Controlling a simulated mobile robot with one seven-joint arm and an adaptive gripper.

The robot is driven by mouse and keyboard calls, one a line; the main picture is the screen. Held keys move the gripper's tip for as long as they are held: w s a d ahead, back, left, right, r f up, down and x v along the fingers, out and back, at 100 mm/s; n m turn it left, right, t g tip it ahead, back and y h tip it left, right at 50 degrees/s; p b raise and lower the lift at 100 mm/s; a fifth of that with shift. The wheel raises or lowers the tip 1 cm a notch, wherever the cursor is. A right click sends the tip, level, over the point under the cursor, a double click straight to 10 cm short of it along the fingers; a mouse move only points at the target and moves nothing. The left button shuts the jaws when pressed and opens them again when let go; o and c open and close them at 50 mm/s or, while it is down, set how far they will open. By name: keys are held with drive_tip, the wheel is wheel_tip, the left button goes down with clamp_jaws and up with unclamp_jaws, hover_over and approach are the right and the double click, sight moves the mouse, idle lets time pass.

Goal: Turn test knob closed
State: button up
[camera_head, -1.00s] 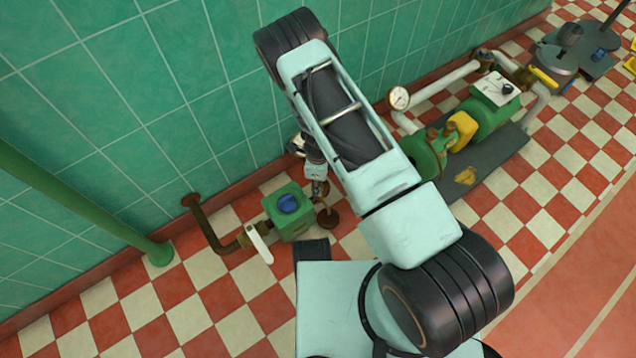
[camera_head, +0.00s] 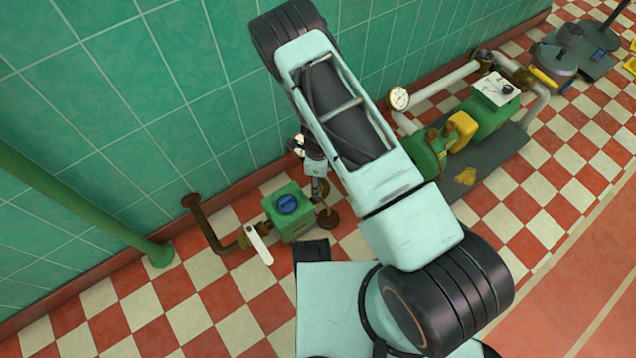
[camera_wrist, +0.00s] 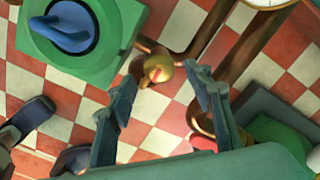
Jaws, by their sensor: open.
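A small round brass knob (camera_wrist: 158,68) with a red mark on top shows in the wrist view, on the pipework beside a green box. A blue knob (camera_head: 288,204) sits on top of that green box (camera_head: 292,226) and also shows at the upper left of the wrist view (camera_wrist: 66,24). I cannot tell from the pictures which knob is the test knob. My gripper (camera_wrist: 160,80) is open and empty, its fingertips to the left and right of the brass knob in the picture. Contact is not visible. In the head view, my arm partly hides this spot.
A white lever (camera_head: 260,243) and a rusty pipe (camera_head: 206,228) are left of the box. The green tiled wall (camera_head: 190,90) stands close behind. A pressure gauge (camera_head: 398,98) and green pump (camera_head: 493,108) are to the right. Checkered floor (camera_head: 150,310) is free at lower left.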

wheel_tip(320, 180, up, 10)
idle(0.4)
drive_tip(key=shift+f, duration=0.1)
